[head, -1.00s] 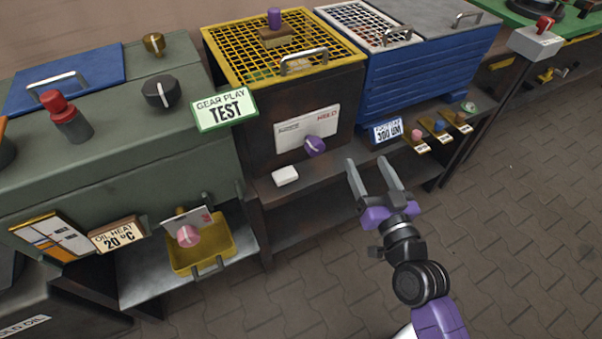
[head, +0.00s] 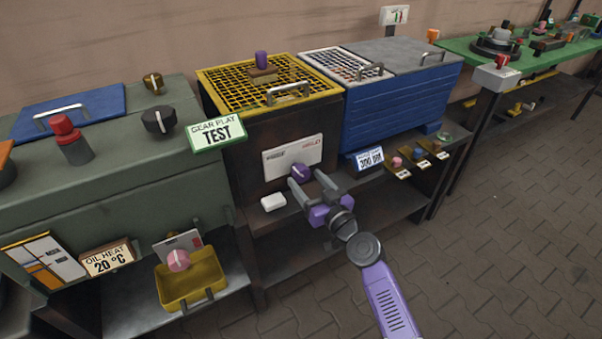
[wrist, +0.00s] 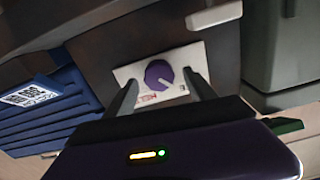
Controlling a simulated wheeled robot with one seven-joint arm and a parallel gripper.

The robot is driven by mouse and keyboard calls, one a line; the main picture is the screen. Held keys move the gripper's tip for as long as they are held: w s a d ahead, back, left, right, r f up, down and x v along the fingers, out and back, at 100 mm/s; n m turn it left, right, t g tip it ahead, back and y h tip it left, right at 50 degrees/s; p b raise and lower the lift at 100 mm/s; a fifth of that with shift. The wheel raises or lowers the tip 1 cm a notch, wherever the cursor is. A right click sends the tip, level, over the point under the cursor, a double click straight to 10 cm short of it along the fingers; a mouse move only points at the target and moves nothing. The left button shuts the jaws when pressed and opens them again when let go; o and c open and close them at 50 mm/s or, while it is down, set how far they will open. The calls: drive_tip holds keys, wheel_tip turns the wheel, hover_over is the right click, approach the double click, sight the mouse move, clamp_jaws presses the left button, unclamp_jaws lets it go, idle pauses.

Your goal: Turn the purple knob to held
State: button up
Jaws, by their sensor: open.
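The purple knob (head: 300,174) sits on a white plate (head: 291,155) on the dark front of the box under the yellow grid. The plate has red lettering at its right end that reads like HELD. In the wrist view the knob (wrist: 159,74) shows a pale pointer line, and its plate (wrist: 180,58) appears turned around. My gripper (head: 310,183) is open in front of the knob, one finger to each side of it in the picture. In the wrist view my gripper (wrist: 158,92) also has the knob between its fingers. I cannot tell whether the fingers touch it.
A small white block (head: 273,202) lies on the shelf left of my gripper. A blue crate (head: 402,105) stands to the right, with a 300 UM label (head: 369,159) and several small knobs near it. A yellow tray (head: 191,281) sits lower left. The paved floor at right is clear.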

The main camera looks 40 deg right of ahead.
sight(304, 176)
drive_tip(key=shift+x, duration=1.8)
drive_tip(key=shift+s, duration=0.1)
drive_tip(key=c, duration=1.4)
